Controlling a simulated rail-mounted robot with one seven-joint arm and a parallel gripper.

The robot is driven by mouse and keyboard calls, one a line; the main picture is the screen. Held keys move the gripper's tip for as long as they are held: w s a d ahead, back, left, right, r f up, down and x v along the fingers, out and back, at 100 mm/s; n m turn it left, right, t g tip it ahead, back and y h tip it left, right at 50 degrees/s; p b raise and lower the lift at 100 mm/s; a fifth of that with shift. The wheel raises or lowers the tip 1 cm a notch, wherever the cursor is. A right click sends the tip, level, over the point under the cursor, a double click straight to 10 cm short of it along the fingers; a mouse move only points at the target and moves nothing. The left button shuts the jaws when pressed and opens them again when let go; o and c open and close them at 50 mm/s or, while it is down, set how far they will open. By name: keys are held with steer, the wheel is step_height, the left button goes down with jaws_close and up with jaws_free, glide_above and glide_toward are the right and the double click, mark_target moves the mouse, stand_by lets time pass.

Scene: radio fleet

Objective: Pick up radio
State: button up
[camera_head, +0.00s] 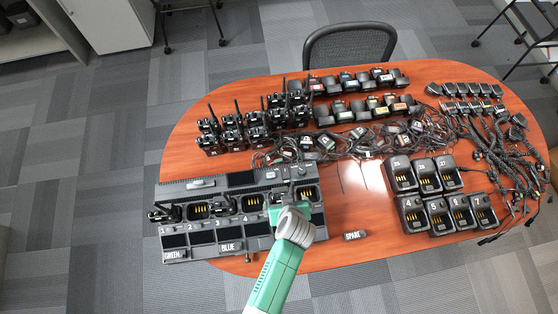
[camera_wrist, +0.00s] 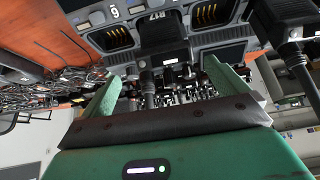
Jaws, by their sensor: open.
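A long black charger bank (camera_head: 203,249) lies along the table's front left. Black radios stand in some of its slots, one at the left end (camera_head: 166,213) and one near its middle (camera_head: 223,204). Other slots with gold contacts are empty. My gripper (camera_head: 289,212) is over the right part of the bank and hides much of it. In the wrist view my gripper (camera_wrist: 164,84) is open, its two green fingers apart. Dark radio parts with knobs show between and beyond them; whether the fingers touch anything cannot be told. Empty slots (camera_wrist: 110,39) show on both sides.
More radios (camera_head: 233,134) stand in rows at the back left of the wooden table (camera_head: 345,205). Tangled cables (camera_head: 325,147) cover the middle. Single chargers (camera_head: 440,212) and corded microphones (camera_head: 490,120) fill the right. A SPARE tag (camera_head: 355,235) lies at the front; wood around it is clear.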

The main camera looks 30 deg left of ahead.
steer(key=x, duration=0.6)
steer(key=shift+s+a+f, duration=0.15)
steer(key=shift+a, duration=0.2)
steer(key=c, duration=1.3)
